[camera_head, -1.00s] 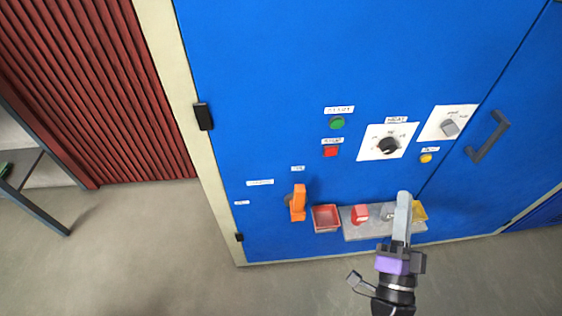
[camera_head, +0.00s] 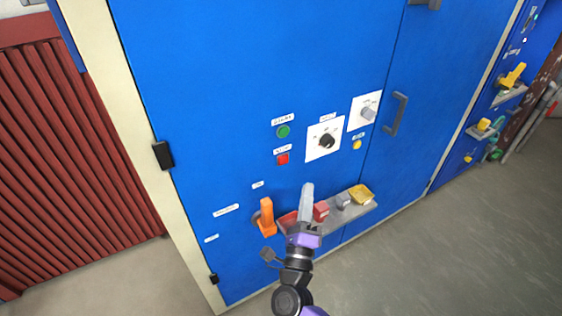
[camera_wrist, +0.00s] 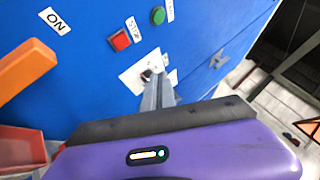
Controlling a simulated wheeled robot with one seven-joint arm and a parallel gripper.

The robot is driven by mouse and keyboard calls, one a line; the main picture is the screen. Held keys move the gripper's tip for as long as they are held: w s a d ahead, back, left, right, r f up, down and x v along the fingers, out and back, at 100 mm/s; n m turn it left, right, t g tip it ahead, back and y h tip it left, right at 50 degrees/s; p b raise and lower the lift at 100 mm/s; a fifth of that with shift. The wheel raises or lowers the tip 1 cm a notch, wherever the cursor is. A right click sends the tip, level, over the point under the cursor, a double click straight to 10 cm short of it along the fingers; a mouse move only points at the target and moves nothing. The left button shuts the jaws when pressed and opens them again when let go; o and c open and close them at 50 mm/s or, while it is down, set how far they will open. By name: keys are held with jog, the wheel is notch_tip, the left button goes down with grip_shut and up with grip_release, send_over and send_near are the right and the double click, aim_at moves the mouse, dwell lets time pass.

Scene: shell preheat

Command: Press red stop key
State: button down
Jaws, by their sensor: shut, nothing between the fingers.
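The red stop key (camera_head: 283,158) is a small square button on the blue cabinet door, just below the round green button (camera_head: 283,131). In the wrist view the red key (camera_wrist: 120,40) is left of and above my fingertips, with a white label beside it. My gripper (camera_head: 307,188) is shut and empty, its fingers pointing up along the cabinet front. In the head view its tips appear below and a little right of the red key. In the wrist view the fingers (camera_wrist: 158,88) appear over the lower part of a white dial plate (camera_wrist: 141,66). No contact with the key shows.
An orange handle (camera_head: 267,217) sticks out left of my gripper. A grey shelf (camera_head: 352,208) with a red block (camera_head: 321,211) and a yellow tray (camera_head: 361,194) juts out at right. A black dial (camera_head: 326,141) is right of the key. The door around the key is clear.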

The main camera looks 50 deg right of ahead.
aim_at(283, 160)
jog(key=w+d+b, duration=0.2)
jog(key=w, duration=0.6)
jog(key=shift+w+d+b, duration=0.2)
jog(key=shift+d+b, duration=0.1)
jog(key=shift+b, duration=0.05)
jog(key=shift+w, duration=0.1)
dwell(1.8)
jog(key=shift+w+d+b, duration=0.1)
jog(key=shift+w+b, duration=0.2)
